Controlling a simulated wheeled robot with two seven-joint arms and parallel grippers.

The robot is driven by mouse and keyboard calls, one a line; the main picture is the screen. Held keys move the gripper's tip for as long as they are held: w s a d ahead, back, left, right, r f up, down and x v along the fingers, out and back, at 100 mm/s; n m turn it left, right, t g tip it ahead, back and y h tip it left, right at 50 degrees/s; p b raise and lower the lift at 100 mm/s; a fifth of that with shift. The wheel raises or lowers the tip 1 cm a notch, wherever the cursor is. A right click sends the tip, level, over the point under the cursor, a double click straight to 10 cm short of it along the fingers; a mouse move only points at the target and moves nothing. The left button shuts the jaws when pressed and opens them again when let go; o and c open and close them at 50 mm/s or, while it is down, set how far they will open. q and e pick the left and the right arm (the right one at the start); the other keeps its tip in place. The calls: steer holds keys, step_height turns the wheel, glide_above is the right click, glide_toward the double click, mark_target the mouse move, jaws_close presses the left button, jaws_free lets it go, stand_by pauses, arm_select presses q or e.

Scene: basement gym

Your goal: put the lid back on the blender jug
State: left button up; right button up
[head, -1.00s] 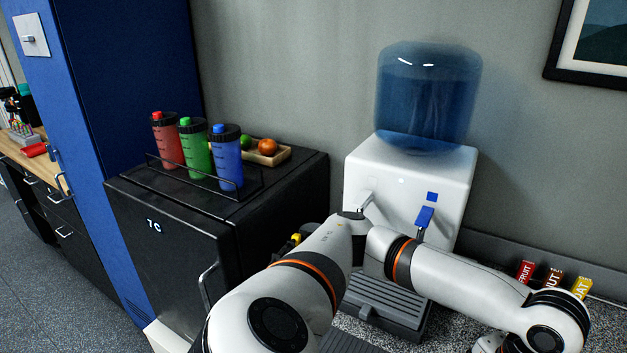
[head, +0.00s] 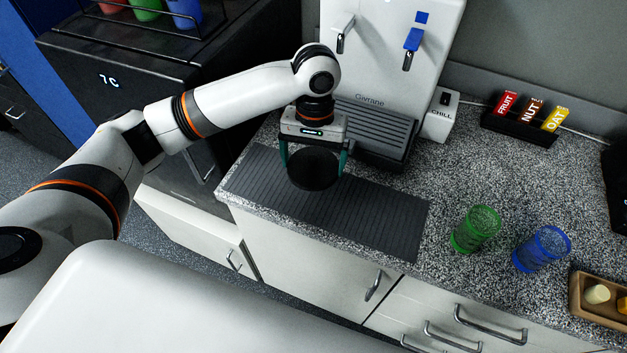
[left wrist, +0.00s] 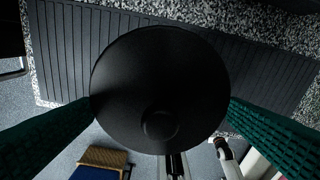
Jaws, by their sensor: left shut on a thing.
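My left gripper (head: 314,166) is shut on a round black lid (head: 312,174), with one green finger on each side of its rim. The lid is over the dark ribbed mat (head: 375,222) on the counter, near the counter's front edge; in the head view I cannot tell the exact gap. In the left wrist view the lid (left wrist: 155,75) fills the middle, with a small round knob near its lower edge, and covers part of the mat. I see no blender jug that I can make out. My right gripper is not in view.
A white water dispenser (head: 385,50) with a drip tray stands behind the lid. A green cup (head: 475,230), a blue cup (head: 542,250) and a wooden tray (head: 598,312) are to the right. A bar holder (head: 520,128) is at the back. Speckled counter is clear between.

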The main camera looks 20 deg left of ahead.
mark_target(312, 193)
arm_select(q)
step_height(312, 193, down, 8)
steer(key=shift+s+p, duration=0.1)
steer(key=shift+p, duration=0.2)
steer(key=o, duration=0.6)
steer(key=shift+f, duration=0.1)
